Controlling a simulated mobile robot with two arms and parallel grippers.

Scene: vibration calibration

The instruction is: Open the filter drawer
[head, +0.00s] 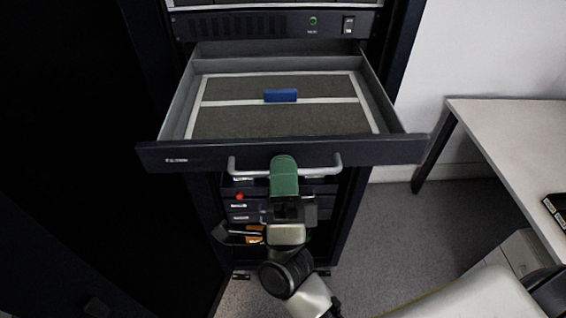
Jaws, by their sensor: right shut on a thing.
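The filter drawer (280,153) is pulled out of the dark rack cabinet. Its grey filter panel (240,120) with light strips and a blue tab (280,96) shows inside. A light bar handle (245,170) runs along the drawer front. My right gripper (285,168) is shut on the middle of this handle, reaching up from below. Its fingertips are green and cover part of the handle. My left gripper is not in view.
A panel with a green light and a switch (348,25) sits above the drawer. Smaller units with a red button (239,196) lie below it, partly behind my arm. A white table (510,140) stands at the right. Grey floor shows between.

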